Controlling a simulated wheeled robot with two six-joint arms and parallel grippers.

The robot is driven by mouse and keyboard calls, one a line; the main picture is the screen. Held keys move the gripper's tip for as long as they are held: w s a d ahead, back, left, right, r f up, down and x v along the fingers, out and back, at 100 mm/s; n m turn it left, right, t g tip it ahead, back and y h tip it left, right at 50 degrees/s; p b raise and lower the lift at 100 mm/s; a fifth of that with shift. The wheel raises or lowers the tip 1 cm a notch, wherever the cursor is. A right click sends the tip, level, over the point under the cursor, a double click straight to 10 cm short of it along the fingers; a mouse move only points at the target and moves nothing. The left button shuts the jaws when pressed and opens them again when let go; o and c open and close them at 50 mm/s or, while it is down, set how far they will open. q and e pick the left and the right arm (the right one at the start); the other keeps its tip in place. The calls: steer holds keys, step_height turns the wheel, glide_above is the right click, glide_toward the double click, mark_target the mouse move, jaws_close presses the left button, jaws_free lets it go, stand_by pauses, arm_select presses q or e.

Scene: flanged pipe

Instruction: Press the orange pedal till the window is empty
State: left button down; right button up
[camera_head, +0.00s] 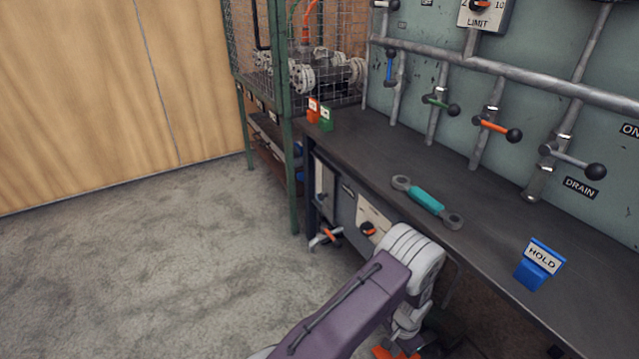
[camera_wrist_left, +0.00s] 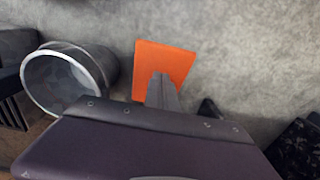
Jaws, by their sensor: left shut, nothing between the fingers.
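The orange pedal (camera_wrist_left: 165,58) is a flat orange plate low over the concrete floor in the left wrist view. In the head view part of it (camera_head: 382,352) shows at the bottom edge. My left gripper (camera_wrist_left: 162,82) is shut and empty, its fingers pointing at the pedal and overlapping its lower part. I cannot tell whether they touch it. In the head view the gripper (camera_head: 408,343) is small and partly cut off below my arm. I cannot make out for certain which part is the window. My right gripper is not in view.
A round metal container or pipe end (camera_wrist_left: 68,80) stands left of the pedal. The dark bench (camera_head: 360,160) carries a teal-handled wrench (camera_head: 427,196) and a blue HOLD sign (camera_head: 540,262). Levers line the green wall panel. A wire cage (camera_head: 335,30) stands behind; open floor lies left.

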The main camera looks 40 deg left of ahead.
arm_select(q)
steer(key=shift+f, duration=0.1)
stand_by(0.3)
steer(key=shift+f+b, duration=3)
steer(key=shift+f, duration=1.6)
step_height(320, 180, up, 10)
steer(key=p, duration=0.9)
steer(key=shift+f+p, duration=0.1)
steer(key=shift+p, duration=0.2)
steer(key=shift+f, duration=0.2)
